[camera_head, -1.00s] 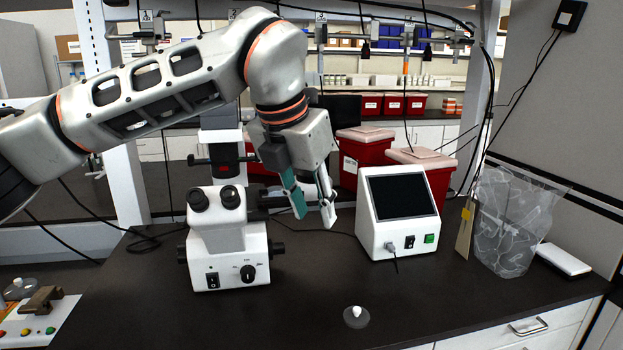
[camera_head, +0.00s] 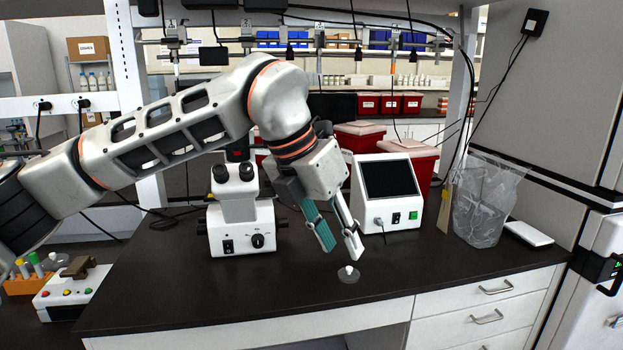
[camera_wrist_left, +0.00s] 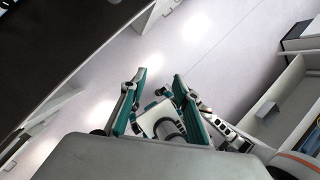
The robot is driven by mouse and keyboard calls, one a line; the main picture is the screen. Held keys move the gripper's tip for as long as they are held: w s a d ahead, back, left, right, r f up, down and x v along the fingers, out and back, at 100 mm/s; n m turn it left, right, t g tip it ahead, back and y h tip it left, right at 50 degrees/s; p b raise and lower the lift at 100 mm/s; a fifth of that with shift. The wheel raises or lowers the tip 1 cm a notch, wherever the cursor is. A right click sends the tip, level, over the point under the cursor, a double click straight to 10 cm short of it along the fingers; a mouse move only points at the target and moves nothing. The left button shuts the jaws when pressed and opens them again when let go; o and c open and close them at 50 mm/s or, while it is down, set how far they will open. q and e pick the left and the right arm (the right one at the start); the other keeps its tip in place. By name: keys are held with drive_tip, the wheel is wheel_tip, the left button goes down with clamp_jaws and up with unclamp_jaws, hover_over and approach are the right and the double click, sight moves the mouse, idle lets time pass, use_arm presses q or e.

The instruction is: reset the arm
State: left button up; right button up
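My left arm (camera_head: 160,135) reaches in from the left over the dark bench in the head view. Its gripper (camera_head: 342,250) points down, with a teal finger pad and a pale finger apart and nothing seen between them. It hangs just above and behind a small clear disc with a white knob (camera_head: 348,275); I see a gap, not contact. In the left wrist view the two fingers (camera_wrist_left: 160,84) are also spread, with a pale, dark-ringed part between them that I cannot identify. My right gripper is not in view.
A white microscope (camera_head: 238,215) stands left of the gripper. A white box with a dark screen (camera_head: 388,190) stands right of it, with red bins (camera_head: 423,165) behind. A clear bag (camera_head: 482,210) stands farther right. The front of the bench (camera_head: 230,290) is clear.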

use_arm(q)
drive_tip(key=s+d+f+g+h, duration=0.4)
drive_tip(key=s+d+g+h, duration=0.4)
drive_tip(key=s+d+h, duration=0.3)
drive_tip(key=w+a+f+n+t+h, duration=0.3)
drive_tip(key=w+a+n+t+h, duration=0.5)
drive_tip(key=n+t, duration=0.95)
drive_tip(key=w+a+f+n+t+y, duration=0.4)
drive_tip(key=a+f+n+t+y, duration=0.2)
drive_tip(key=a+f+n+y, duration=0.55)
drive_tip(key=s+a+f+n+g+y, duration=0.1)
drive_tip(key=s+a+f+n+y, duration=0.2)
drive_tip(key=f, duration=0.6)
drive_tip(key=s+a+f+n+y, duration=0.25)
drive_tip(key=a+f+n, duration=0.2)
drive_tip(key=f, duration=0.45)
drive_tip(key=s+a+f+n+g+y, duration=0.1)
drive_tip(key=s+a+f+g, duration=0.1)
drive_tip(key=s+a+f, duration=0.2)
drive_tip(key=s+a+f+n+g+y, duration=0.2)
drive_tip(key=s+a+f+g, duration=0.1)
drive_tip(key=s+f, duration=0.6)
wheel_tip(320, 180, down, 3)
drive_tip(key=shift+s+a+r+y, duration=0.2)
drive_tip(key=shift+a+y, duration=0.1)
drive_tip(key=shift+a, duration=0.45)
drive_tip(key=shift+w+g, duration=0.1)
drive_tip(key=shift+g, duration=0.15)
